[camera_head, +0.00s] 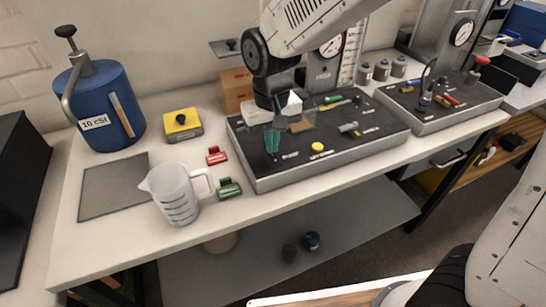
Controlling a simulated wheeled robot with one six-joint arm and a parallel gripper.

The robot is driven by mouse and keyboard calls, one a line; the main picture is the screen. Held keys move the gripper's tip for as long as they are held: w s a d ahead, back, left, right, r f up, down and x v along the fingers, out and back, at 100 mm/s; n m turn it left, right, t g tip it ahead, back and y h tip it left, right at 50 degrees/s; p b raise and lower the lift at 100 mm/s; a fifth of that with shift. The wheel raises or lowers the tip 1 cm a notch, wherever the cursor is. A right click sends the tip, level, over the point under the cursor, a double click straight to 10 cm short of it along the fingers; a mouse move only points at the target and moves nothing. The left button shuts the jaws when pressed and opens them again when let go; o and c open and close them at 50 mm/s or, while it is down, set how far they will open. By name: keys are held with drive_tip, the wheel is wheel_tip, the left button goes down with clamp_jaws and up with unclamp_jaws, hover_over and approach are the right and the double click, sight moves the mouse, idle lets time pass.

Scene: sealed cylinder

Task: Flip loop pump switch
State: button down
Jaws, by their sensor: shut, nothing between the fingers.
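A dark control panel (377,109) with a light rim lies on the bench, bearing several small controls with labels too small to read surely. They include a yellow round button (317,147) near the front edge, a grey lever (348,127) right of it and a green-handled lever (333,99) at the back. I cannot tell which control is the loop pump switch. My gripper (272,140), with teal fingers, points down over the panel's left part. It is shut and empty. Whether its tips touch the panel is unclear. My arm hides part of the panel's back left.
A second panel (455,115) with small levers stands at right. A blue cylinder (100,105), yellow-topped box (182,122), clear jug (177,194), red clip (216,155) and green clip (229,188) stand left. A gauge (331,46) rises behind.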

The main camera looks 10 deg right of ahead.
drive_tip(key=shift+f, duration=0.6)
drive_tip(key=shift+r, duration=3.55)
drive_tip(key=s+d+r+m, duration=0.1)
drive_tip(key=s+d+r, duration=0.1)
drive_tip(key=s+d, duration=0.7)
drive_tip(key=s+d+r+m+t, duration=0.1)
drive_tip(key=s+d+r+m, duration=0.1)
drive_tip(key=s+d, duration=0.8)
drive_tip(key=shift+s+d+r, duration=0.25)
drive_tip(key=shift+d+r, duration=0.45)
drive_tip(key=shift+d, duration=0.15)
